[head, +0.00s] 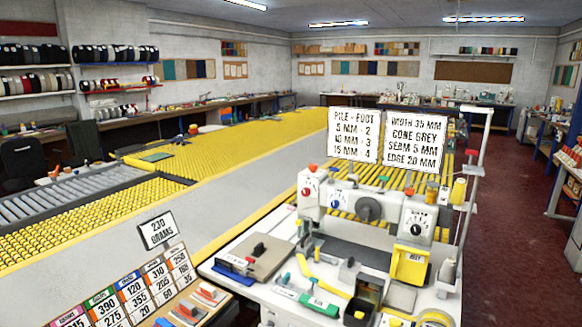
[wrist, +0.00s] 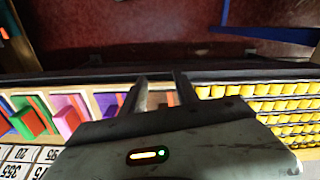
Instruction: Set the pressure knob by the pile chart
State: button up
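The pile chart (head: 354,135) is a white board above the machine in the head view. It reads "PILE - FOOT", 5 mm - 2, 10 mm - 3, 15 mm - 4. The white binding machine (head: 392,216) carries a white dial with a dark knob (head: 416,228) on its right block. A larger dark round knob (head: 368,209) and small red and blue knobs are to its left. No label tells me which is the pressure knob, and the dial's setting is too small to read. My gripper (wrist: 160,79) shows only in the wrist view, its fingers apart and empty, away from the machine.
A second board (head: 413,140) reads width 35 mm, cone grey, seam 5 mm, edge 20 mm. A "230 GRAMS" card (head: 157,230) stands above a number chart (head: 133,290). Under my gripper are coloured slots (wrist: 65,113) and yellow rollers (wrist: 270,105). Red floor at right is clear.

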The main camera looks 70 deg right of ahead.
aim_at(312, 167)
jog(key=k, duration=1.4)
jog(key=z, duration=0.5)
jog(key=i, duration=1.05)
